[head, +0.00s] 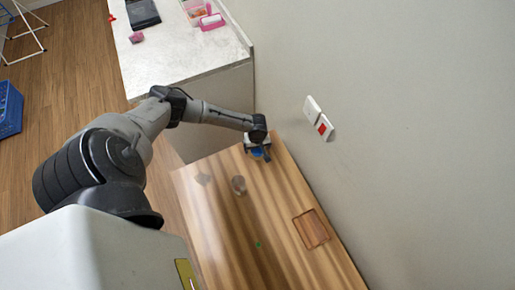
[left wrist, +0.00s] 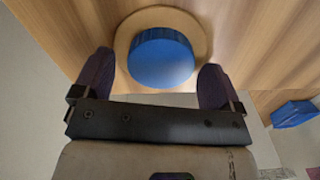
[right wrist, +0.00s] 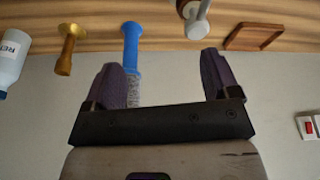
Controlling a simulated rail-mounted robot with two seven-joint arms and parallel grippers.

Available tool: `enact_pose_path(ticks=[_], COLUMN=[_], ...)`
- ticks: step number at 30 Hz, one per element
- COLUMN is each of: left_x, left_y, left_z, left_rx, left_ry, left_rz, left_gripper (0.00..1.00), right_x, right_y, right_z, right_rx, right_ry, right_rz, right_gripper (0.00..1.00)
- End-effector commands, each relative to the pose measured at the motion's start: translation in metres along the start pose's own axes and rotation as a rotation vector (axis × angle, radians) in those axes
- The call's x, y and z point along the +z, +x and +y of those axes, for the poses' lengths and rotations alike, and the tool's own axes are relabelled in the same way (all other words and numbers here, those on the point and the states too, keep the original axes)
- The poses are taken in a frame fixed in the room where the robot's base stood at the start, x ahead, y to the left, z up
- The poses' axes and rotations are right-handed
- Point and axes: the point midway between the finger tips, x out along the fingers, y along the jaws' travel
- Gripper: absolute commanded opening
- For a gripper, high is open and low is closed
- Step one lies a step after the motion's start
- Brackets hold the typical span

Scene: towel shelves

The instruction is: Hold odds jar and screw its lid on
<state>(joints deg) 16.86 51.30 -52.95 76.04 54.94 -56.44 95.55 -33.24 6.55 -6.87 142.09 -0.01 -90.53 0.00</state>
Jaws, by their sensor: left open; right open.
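A blue round lid (left wrist: 162,58) sits on a round wooden disc (left wrist: 199,29) in the left wrist view. My left gripper (left wrist: 156,82) is open, with its fingers on either side of the lid, not visibly closed on it. In the head view the left gripper (head: 262,153) is over the table's far end, with a bit of blue (head: 257,153) below it.
The striped wooden table (head: 225,240) runs along the wall. A square wooden tray (head: 311,229) lies near its right edge. The right wrist view shows a white bottle (right wrist: 12,57), a brass-coloured piece (right wrist: 67,50) and a blue-topped item (right wrist: 131,45). A white counter (head: 180,55) stands behind.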

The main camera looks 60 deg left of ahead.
Motion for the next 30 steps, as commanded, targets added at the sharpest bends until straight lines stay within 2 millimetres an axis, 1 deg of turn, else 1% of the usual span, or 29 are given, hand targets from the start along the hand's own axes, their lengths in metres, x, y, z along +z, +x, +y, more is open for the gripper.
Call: enact_pose_path(ticks=[4,5,20,21,30], left_x=[-0.0002,-0.0002,-0.0002,-0.0002,-0.0002], left_y=[-0.0003,-0.0003,-0.0004,-0.0004,-0.0028], left_z=[0.0000,0.0000,-0.0002,-0.0002,-0.0001], left_rx=[0.000,0.000,0.000,0.000,0.000], left_ry=[0.000,0.000,0.000,0.000,0.000], left_rz=[0.000,0.000,0.000,0.000,0.000], left_gripper=[0.91,0.89,0.41,0.40,0.39], right_x=[0.0002,0.0002,0.0007,0.0007,-0.0005], right_y=[0.0000,0.0000,0.0001,0.0001,-0.0027], right_z=[0.0004,0.0006,0.0028,0.0028,0.0012], right_rx=[0.001,0.002,0.007,0.007,0.003], right_ry=[-0.001,-0.002,-0.010,-0.009,-0.004], right_rz=[0.000,0.000,-0.002,-0.002,-0.001], right_gripper=[0.82,0.82,0.82,0.82,0.82])
